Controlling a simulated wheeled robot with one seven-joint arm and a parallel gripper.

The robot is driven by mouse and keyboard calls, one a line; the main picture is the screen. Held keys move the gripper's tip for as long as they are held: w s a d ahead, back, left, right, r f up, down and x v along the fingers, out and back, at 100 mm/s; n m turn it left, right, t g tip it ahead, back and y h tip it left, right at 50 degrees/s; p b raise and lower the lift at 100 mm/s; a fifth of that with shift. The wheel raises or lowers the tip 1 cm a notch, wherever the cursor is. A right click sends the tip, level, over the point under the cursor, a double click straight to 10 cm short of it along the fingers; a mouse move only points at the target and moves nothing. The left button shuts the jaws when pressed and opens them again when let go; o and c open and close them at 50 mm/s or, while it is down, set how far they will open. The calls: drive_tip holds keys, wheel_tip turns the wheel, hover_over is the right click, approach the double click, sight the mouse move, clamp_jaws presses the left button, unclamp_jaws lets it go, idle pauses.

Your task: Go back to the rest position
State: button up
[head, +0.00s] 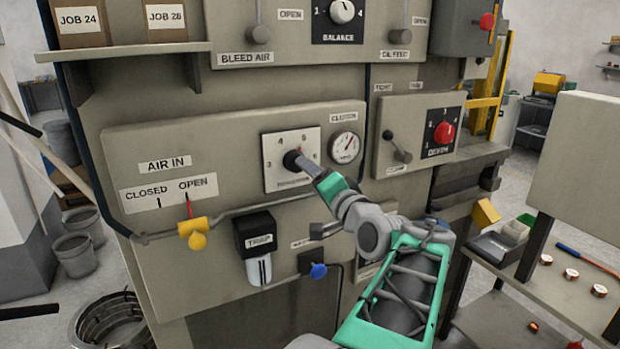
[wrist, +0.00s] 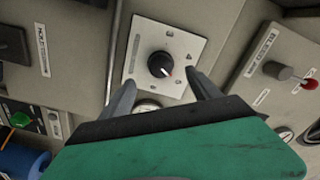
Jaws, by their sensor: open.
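My gripper (wrist: 158,85) is open and empty in the wrist view, its two fingers spread on either side of a black rotary knob (wrist: 160,65) on a white square plate (wrist: 143,32). The fingers appear apart from the knob. In the head view my gripper (head: 305,165) points at the same plate (head: 277,172) on the machine panel, close in front of the knob. My gripper's wrist and fingers partly cover the plate's lower right and its label there.
The machine (head: 120,240) carries a yellow air valve (head: 194,232), a clutch gauge (head: 345,147), a black-topped trap (head: 255,232), a blue knob (head: 318,271) and a lever (head: 398,150) at right. A shelf table (head: 570,275) stands at the right. Buckets (head: 77,255) stand on the left floor.

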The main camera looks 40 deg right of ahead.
drive_tip(key=w+a+f+n+g+y, duration=0.2)
drive_tip(key=w+a+f+n+g, duration=0.15)
drive_tip(key=a+f, duration=0.45)
drive_tip(key=w+a+f+n+g+y, duration=0.25)
drive_tip(key=a+f+n, duration=0.2)
drive_tip(key=a, duration=0.55)
drive_tip(key=s+a+f+n+g, duration=0.7)
drive_tip(key=s+a+f, duration=0.6)
drive_tip(key=s+a, duration=0.2)
drive_tip(key=shift+s+a+f+g, duration=0.2)
drive_tip(key=shift+s+a+g, duration=0.15)
drive_tip(key=shift+s+g, duration=0.2)
drive_tip(key=shift+y, duration=0.25)
